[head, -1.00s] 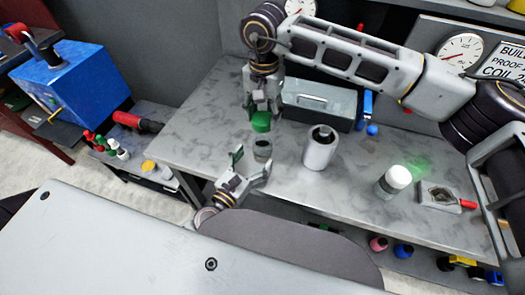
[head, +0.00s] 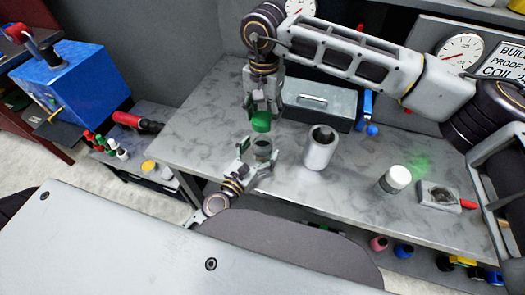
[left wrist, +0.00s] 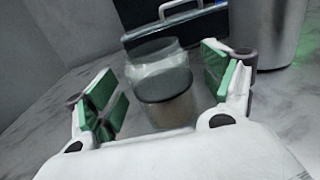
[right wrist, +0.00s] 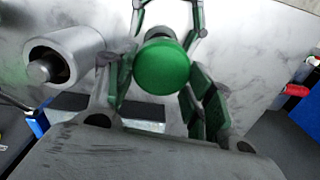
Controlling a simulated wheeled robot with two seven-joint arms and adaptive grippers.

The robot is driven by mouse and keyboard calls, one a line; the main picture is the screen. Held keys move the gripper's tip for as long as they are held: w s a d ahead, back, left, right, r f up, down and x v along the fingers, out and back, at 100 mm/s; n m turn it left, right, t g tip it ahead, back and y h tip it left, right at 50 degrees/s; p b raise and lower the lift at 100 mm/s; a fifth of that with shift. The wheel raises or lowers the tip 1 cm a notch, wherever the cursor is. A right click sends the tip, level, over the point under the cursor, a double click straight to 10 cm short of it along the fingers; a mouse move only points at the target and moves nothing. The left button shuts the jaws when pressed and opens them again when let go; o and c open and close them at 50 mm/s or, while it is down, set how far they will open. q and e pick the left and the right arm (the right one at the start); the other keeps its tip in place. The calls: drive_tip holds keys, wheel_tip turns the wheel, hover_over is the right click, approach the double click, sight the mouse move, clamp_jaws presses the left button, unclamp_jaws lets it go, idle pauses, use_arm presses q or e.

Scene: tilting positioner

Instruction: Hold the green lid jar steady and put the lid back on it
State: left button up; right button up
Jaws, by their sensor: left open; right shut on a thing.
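The green lid (head: 261,122) is in my right gripper (head: 262,112), which is shut on it above the jar. In the right wrist view the lid (right wrist: 162,67) sits between the fingers and hides most of the jar. The glass jar (head: 262,150) stands upright and uncovered on the bench, with something dark in its lower part. In the left wrist view the jar (left wrist: 160,85) is between the open green-padded fingers of my left gripper (left wrist: 165,92), with a gap on each side. The left gripper also shows in the head view (head: 258,160).
A grey metal cylinder (head: 319,150) stands close right of the jar. A grey toolbox (head: 318,104) lies behind it. A white-lidded jar (head: 395,179) and a small fixture with a red handle (head: 440,197) are farther right. The bench left of the jar is clear.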

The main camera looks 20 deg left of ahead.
use_arm(q)
drive_tip(key=shift+x, duration=0.8)
drive_tip(key=c, duration=1.6)
drive_tip(key=shift+o, duration=0.2)
use_arm(e)
hover_over(263, 139)
drive_tip(key=shift+d+f, duration=0.1)
drive_tip(key=shift+f, duration=2.35)
